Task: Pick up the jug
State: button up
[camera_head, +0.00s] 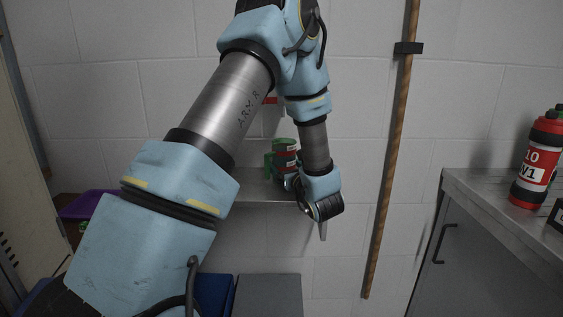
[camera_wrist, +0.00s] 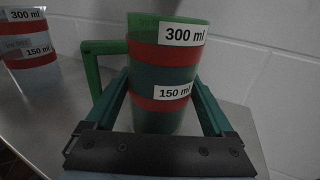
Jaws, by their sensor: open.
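The green jug (camera_wrist: 166,62) stands upright on a grey metal surface in the wrist view. It has red bands, white labels reading 300 ml and 150 ml, and a green handle on its left. The jug also shows in the head view (camera_head: 284,153), partly hidden behind my arm. My gripper (camera_wrist: 163,100) is open, with one finger on each side of the jug's lower body. I cannot tell whether the fingers touch it.
A clear container (camera_wrist: 28,48) with similar labels stands left of the jug on the metal shelf (camera_head: 262,188). A white block wall is close behind. A wooden pole (camera_head: 388,170) leans right of my gripper. A red bottle (camera_head: 537,165) stands on the right cabinet. A purple bin (camera_head: 86,206) is at left.

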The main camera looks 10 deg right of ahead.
jog(key=shift+x, duration=1.15)
grip_shut()
